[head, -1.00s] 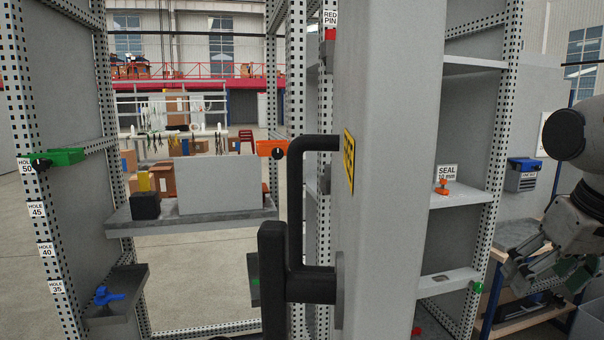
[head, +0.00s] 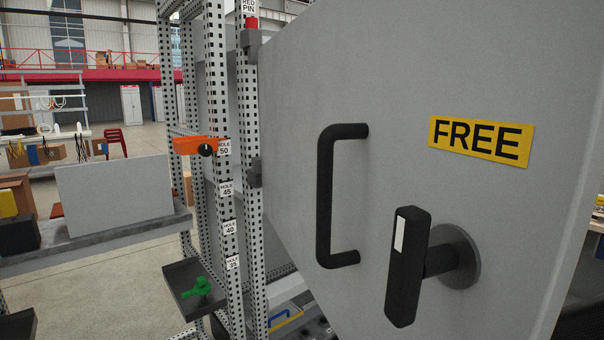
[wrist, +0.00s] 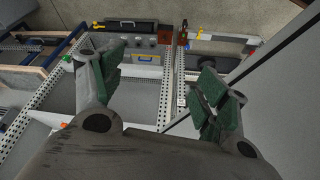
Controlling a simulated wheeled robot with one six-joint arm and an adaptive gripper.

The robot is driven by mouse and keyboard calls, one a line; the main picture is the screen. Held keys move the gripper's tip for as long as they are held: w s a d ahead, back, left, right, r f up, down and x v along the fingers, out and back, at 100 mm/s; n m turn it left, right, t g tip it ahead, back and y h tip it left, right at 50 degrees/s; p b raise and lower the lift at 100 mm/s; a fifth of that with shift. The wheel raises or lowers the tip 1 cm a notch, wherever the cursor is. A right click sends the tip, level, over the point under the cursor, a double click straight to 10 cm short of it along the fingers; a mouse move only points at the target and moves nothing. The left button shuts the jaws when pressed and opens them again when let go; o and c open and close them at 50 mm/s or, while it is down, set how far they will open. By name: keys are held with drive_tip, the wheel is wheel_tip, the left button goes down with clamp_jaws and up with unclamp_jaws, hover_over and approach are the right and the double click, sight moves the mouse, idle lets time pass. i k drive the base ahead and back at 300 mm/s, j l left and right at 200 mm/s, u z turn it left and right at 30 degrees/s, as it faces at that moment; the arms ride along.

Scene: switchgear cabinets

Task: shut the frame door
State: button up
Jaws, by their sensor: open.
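The frame door (head: 420,70) is a large grey panel that fills the right half of the head view. It stands swung out from the perforated frame post (head: 247,160) at its left side. It carries a black bar handle (head: 327,200), a black turning lever (head: 408,265) on a round base, and a yellow FREE label (head: 480,140). My gripper (wrist: 160,100) shows only in the wrist view, with its two green-padded fingers wide apart and nothing between them. A plain grey panel (wrist: 285,95) stands right of the fingers; I cannot tell if it is the door.
An orange clamp (head: 195,146) sits on the post by the HOLE 50 label. A small tray (head: 183,280) holds a green knobbed part (head: 200,287). A grey shelf (head: 120,232) with a panel stands at left. The wrist view shows perforated rails (wrist: 172,85) below.

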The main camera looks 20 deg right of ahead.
sight(486, 118)
drive_tip(key=k, duration=0.45)
drive_tip(key=z, duration=0.5)
drive_tip(key=k+z, duration=0.1)
drive_tip(key=z, duration=0.35)
drive_tip(key=k+z, duration=0.1)
drive_tip(key=z, duration=0.9)
drive_tip(key=k+l+z, duration=0.1)
drive_tip(key=z, duration=0.85)
drive_tip(key=k+l+z, duration=0.2)
drive_tip(key=l+u, duration=0.1)
drive_tip(key=u, duration=0.35)
drive_tip(key=l+u, duration=0.1)
drive_tip(key=u, duration=0.8)
drive_tip(key=l+u, duration=0.15)
drive_tip(key=u, duration=0.25)
drive_tip(key=k+u, duration=0.1)
drive_tip(key=u, duration=0.8)
drive_tip(key=k+l+u, duration=0.1)
drive_tip(key=u, duration=0.8)
drive_tip(key=k+j, duration=0.05)
